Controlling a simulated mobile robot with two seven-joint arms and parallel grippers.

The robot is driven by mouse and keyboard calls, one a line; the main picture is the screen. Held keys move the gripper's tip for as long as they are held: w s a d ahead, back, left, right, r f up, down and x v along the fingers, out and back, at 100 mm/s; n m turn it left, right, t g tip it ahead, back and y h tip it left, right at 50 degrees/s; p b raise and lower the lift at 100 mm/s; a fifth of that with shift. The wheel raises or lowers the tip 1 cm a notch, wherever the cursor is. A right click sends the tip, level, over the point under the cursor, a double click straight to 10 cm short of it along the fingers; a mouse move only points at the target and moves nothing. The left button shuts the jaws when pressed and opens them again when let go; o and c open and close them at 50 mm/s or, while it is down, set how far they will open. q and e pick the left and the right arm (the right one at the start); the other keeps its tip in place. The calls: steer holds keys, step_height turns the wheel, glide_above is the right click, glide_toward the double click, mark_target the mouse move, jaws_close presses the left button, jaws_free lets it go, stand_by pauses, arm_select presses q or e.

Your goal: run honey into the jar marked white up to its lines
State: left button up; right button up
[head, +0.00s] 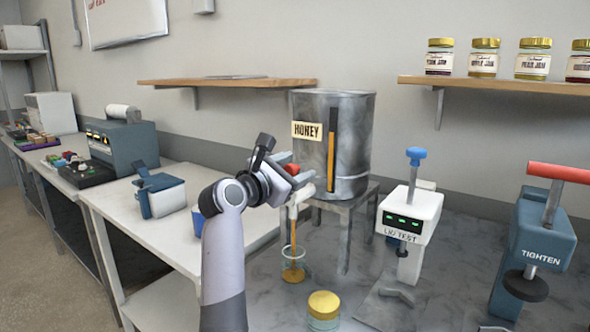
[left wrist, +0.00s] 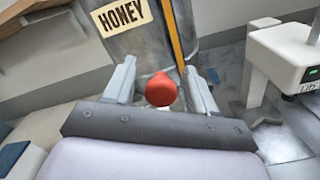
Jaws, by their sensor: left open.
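The steel honey tank (head: 360,130) stands on a grey stand, with a HONEY label and an amber sight strip. Its pale tap (head: 301,195) has a red handle (head: 293,169). An amber stream runs from the tap into an open glass jar (head: 293,262), which holds some honey low down. Its marking and lines are too small to read. My left gripper (head: 286,180) is at the tap. In the left wrist view, the red handle (left wrist: 160,91) sits between the open fingers (left wrist: 163,84), with gaps on both sides. My right gripper is not in view.
A gold-lidded jar (head: 323,308) stands in front. The lid tester (head: 409,222) and the tightening press (head: 540,240) stand to the right. A blue-and-white container (head: 160,194) is on the left bench. Labelled jam jars (head: 484,58) line the right shelf.

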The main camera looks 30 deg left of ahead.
arm_select(q)
steer(key=s+b, duration=0.1)
steer(key=s, duration=0.5)
steer(key=shift+s+a, duration=0.25)
steer(key=shift+s, duration=0.15)
stand_by(7.0)
